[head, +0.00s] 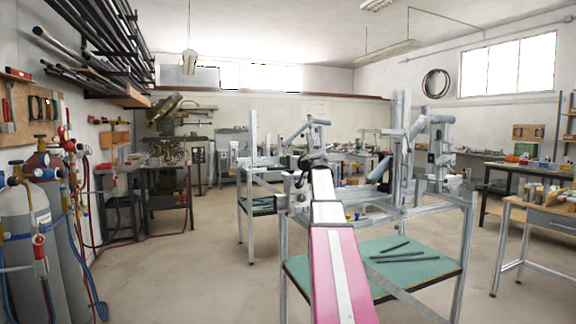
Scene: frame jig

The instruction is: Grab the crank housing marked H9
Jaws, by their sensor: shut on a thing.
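My pink and white arm reaches forward from the bottom middle to the frame jig (440,205). My gripper (313,160) shows as a small dark shape at the arm's far end, beside the jig's left part. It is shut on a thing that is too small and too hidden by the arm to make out. Grey tubes (303,131) rise just behind and above the gripper. I can read no H9 mark anywhere, so I cannot tell which part is the crank housing.
A green shelf (375,255) low in the jig holds dark rods (395,254). Gas cylinders (40,220) with hoses stand at left. A workbench (545,215) stands at right. The floor (185,275) between cylinders and jig is clear.

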